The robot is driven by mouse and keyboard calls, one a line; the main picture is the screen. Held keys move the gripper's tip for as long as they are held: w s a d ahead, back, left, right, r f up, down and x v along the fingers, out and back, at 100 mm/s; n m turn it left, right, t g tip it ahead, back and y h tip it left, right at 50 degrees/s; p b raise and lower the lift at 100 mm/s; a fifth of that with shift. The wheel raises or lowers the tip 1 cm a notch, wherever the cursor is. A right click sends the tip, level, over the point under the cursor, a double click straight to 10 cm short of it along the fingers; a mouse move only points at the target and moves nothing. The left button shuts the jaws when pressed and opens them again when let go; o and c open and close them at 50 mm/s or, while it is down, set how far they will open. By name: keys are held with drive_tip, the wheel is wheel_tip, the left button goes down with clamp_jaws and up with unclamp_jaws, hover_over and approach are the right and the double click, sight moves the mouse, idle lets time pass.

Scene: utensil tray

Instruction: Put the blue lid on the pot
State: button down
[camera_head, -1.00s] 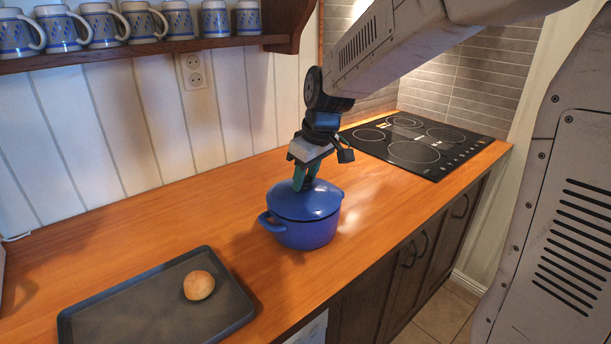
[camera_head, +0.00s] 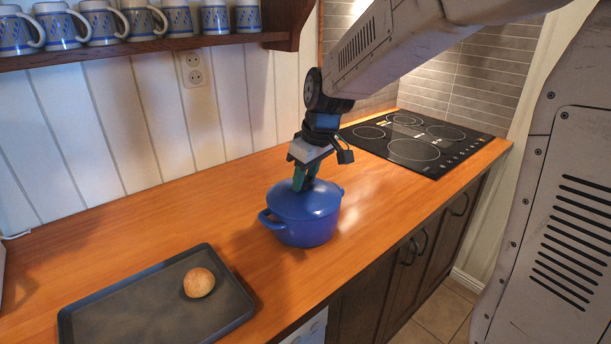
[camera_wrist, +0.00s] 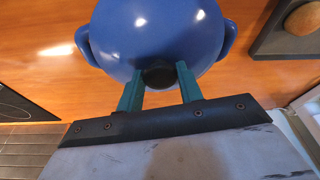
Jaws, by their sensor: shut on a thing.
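The blue pot (camera_head: 306,233) stands upright on the wooden counter, with a handle showing at its left. The blue lid (camera_head: 318,201) lies level over the pot's mouth and appears to rest on its rim. My gripper (camera_head: 304,184) is above the lid, its green fingers pointing down. In the wrist view, my gripper (camera_wrist: 158,76) is shut on the dark knob of the lid (camera_wrist: 155,30). The lid hides the pot's inside and most of the pot in that view; the pot's two handles (camera_wrist: 227,38) stick out on either side.
A dark tray (camera_head: 140,318) with a bread roll (camera_head: 199,282) lies at the front left of the counter. A black cooktop (camera_head: 420,143) is at the back right. A shelf (camera_head: 150,47) with several mugs hangs on the wall. The counter (camera_head: 150,220) left of the pot is clear.

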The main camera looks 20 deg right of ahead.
drive_tip(key=c, duration=0.8)
unclamp_jaws()
drive_tip(key=shift+c, duration=0.2)
drive_tip(key=shift+r, duration=0.1)
drive_tip(key=v, duration=0.7)
drive_tip(key=shift+r, duration=0.3)
drive_tip(key=shift+s+d, duration=0.1)
drive_tip(key=shift+s, duration=0.05)
drive_tip(key=s+d+f+m, duration=0.1)
drive_tip(key=s+m, duration=0.2)
drive_tip(key=s, duration=1.1)
drive_tip(key=s+f+m+g+h, duration=0.1)
drive_tip(key=s+f+m, duration=0.1)
drive_tip(key=s, duration=1.1)
drive_tip(key=shift+s+d+f+m, duration=0.2)
drive_tip(key=shift+s+d+m, duration=0.2)
drive_tip(key=shift+m, duration=0.1)
